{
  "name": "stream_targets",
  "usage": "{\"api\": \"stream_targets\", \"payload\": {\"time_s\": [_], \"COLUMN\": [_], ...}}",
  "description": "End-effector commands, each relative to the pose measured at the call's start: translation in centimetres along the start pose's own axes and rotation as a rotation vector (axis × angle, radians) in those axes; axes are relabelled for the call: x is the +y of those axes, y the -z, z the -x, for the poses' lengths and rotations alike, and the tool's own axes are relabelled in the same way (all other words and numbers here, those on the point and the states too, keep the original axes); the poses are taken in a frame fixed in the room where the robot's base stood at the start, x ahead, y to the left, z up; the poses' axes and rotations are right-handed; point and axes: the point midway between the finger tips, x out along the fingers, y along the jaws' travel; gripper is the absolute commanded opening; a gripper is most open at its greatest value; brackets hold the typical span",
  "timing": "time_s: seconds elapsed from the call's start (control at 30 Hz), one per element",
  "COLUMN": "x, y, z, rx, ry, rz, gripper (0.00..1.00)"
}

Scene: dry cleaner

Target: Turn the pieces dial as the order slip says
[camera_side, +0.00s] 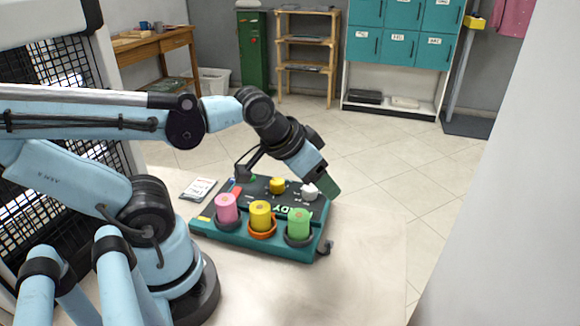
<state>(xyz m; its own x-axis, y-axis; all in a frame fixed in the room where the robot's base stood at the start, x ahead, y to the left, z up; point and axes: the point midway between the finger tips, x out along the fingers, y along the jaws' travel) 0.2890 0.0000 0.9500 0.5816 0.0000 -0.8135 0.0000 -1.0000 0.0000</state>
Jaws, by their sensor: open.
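The teal and black control box (263,243) sits on the pale counter. On its top, a yellow knob (277,185) stands at the back middle and a white knob (309,191) at the back right. Their labels are too small to read, so I cannot tell which is the pieces dial. The order slip (199,189), a white card, lies left of the box; its writing is not legible. My gripper (323,182) is open, tilted down beside and above the white knob. Its near finger hides the far side, and I cannot tell whether it touches the knob.
Pink (227,207), yellow (260,214) and green (298,222) cylinders stand along the box's front, close to the knobs. The counter (365,260) is clear to the right and front. A wooden table, shelves and teal lockers (400,45) stand far behind.

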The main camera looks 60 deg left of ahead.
Motion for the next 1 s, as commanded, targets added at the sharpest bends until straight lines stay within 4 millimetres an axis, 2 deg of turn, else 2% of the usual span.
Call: {"api": "stream_targets", "payload": {"time_s": [0.33,0.43,0.57,0.8,0.9,1.0], "x": [0.0,-0.8,-3.7,-10.6,-12.5,-13.6], "y": [0.0,0.2,0.8,0.9,0.7,0.5], "z": [0.0,0.1,0.8,3.0,3.9,4.4], "rx": [-0.001,-0.028,-0.140,-0.409,-0.487,-0.535], "ry": [0.001,0.015,0.070,0.204,0.243,0.266], "rz": [0.002,0.047,0.227,0.701,0.843,0.928], "gripper": [0.61,0.61,0.61,0.61,0.61,0.61]}}
